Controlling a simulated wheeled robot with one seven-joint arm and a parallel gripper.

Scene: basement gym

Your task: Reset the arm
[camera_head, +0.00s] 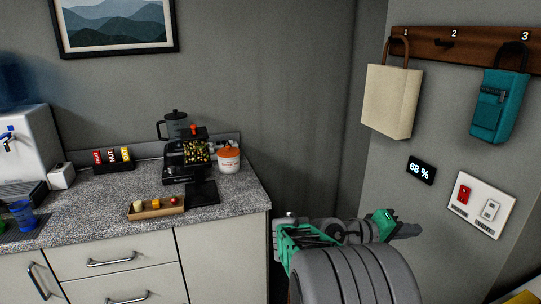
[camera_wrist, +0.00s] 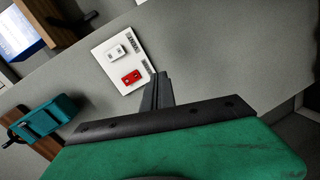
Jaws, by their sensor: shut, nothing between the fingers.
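My arm stands in the lower middle of the head view. My gripper (camera_head: 408,230) points right toward the side wall, in front of the counter's right end. In the wrist view my gripper (camera_wrist: 162,77) has its fingers together, with nothing between them. Behind the fingertips is a white switch plate with a red switch and a white switch; the same switch plate (camera_head: 482,204) is on the right wall in the head view. A gap between gripper and plate is hard to judge.
A hook rail (camera_head: 470,47) holds a cream bag (camera_head: 390,100) and a teal bag (camera_head: 498,105). A display (camera_head: 421,170) reads 68 %.

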